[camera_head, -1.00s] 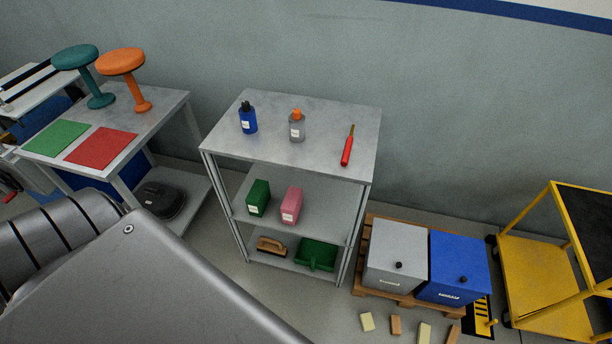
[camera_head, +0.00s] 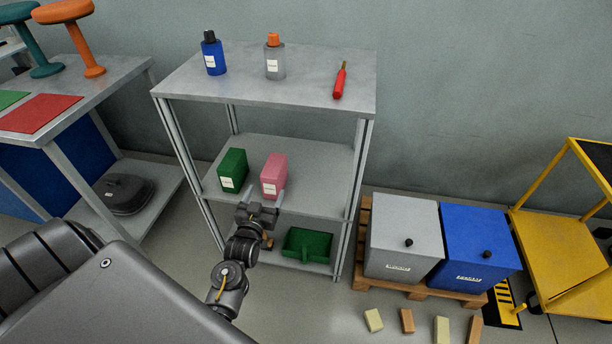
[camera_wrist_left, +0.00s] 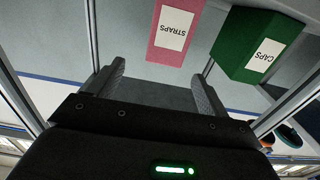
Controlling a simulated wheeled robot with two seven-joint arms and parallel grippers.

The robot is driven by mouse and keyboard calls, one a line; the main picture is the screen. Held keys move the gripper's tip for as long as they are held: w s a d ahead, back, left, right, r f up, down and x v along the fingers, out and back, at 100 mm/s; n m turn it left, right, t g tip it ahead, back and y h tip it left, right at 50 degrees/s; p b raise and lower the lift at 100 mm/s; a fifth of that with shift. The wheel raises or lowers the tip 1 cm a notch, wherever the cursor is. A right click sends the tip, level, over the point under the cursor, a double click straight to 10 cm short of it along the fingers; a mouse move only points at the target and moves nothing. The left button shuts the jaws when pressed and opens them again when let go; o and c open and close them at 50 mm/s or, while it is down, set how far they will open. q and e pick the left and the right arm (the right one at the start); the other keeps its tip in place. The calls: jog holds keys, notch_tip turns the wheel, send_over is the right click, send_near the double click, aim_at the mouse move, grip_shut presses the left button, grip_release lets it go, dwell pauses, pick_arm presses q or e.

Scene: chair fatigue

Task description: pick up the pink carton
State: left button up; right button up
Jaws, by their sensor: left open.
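The pink carton (camera_head: 274,174) stands upright on the middle shelf (camera_head: 318,190) of the grey shelf unit, to the right of a green carton (camera_head: 233,169). In the left wrist view the pink carton (camera_wrist_left: 175,32) has a white label reading STRAPS and appears upside down, beyond the fingers. My left gripper (camera_head: 264,196) is in front of the middle shelf, just below and in front of the pink carton. In the left wrist view its fingers (camera_wrist_left: 158,88) are spread with nothing between them. My right gripper is not in view.
The green carton, labelled CAPS (camera_wrist_left: 262,50), stands close beside the pink one. The unit's top board (camera_head: 320,85) lies above, and its posts (camera_head: 362,165) flank the shelf. A green dustpan (camera_head: 308,244) sits on the bottom shelf. Lidded grey (camera_head: 402,235) and blue (camera_head: 478,245) bins stand at right.

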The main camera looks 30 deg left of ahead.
aim_at(272, 168)
pick_arm(q)
jog(key=shift+w+a+r, duration=0.1)
jog(key=shift+w+a, duration=0.05)
jog(key=shift+w, duration=0.3)
jog(key=x, duration=0.4)
jog(key=shift+w+a, duration=0.2)
jog(key=shift+w, duration=0.15)
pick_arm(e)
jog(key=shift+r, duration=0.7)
pick_arm(q)
jog(key=shift+w+a+b, duration=0.15)
jog(key=shift+w+b, duration=0.1)
jog(key=shift+b, duration=0.05)
jog(key=x, duration=0.3)
jog(key=shift+w+a, duration=0.2)
jog(key=shift+a, duration=0.15)
jog(key=shift+w+a+b, duration=0.15)
jog(key=shift+w+b, duration=0.15)
jog(key=shift+w, duration=0.15)
jog(key=c, duration=1.3)
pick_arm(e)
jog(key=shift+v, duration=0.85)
